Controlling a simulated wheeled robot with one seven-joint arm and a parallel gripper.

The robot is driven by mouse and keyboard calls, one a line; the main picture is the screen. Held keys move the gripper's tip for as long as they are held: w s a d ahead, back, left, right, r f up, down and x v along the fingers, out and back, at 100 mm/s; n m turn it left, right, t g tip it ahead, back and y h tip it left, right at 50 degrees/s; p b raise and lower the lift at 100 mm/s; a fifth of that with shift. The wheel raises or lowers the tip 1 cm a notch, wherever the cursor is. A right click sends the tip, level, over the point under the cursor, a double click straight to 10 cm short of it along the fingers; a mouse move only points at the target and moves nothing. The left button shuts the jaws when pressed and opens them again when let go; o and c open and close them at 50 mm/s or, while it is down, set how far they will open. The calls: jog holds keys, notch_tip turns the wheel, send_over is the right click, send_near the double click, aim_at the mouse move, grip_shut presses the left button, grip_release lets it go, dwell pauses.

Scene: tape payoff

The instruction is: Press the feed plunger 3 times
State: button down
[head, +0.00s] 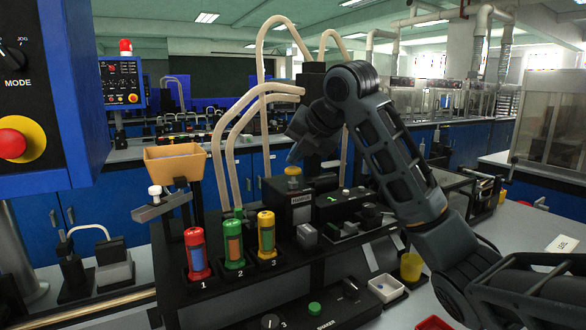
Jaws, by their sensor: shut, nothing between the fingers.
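A yellow-brown round knob (293,171) stands on top of a dark upright block with a pale label. It looks like the feed plunger, though I cannot read the label. My gripper (294,158) points down just above this knob, with its fingers shut and empty. From this view I cannot tell whether the fingertips touch the knob. My arm comes in from the right and hides part of the machine behind it.
Red (196,253), green (233,245) and yellow (266,235) canisters stand in numbered slots left of the block. A tan bin (174,162) is behind them. A blue control panel (50,90) fills the upper left. A yellow cup (411,266) and white tray (386,288) are at right.

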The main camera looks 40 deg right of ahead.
aim_at(296, 168)
jog(key=shift+f+b, duration=0.65)
jog(key=shift+f, duration=0.4)
dwell(0.7)
jog(key=shift+r, duration=0.2)
jog(key=shift+r+p, duration=1.3)
jog(key=shift+r, duration=0.2)
jog(key=shift+r, duration=0.15)
jog(key=shift+r+p, duration=1.9)
jog(key=shift+r, duration=0.5)
dwell(0.3)
notch_tip(296, 168, up, 4)
jog(key=m+p, duration=0.4)
jog(key=m, duration=0.4)
jog(key=m+y+p, duration=0.1)
jog(key=m+p, duration=0.3)
jog(key=m, duration=0.5)
jog(key=shift+a+f, duration=0.15)
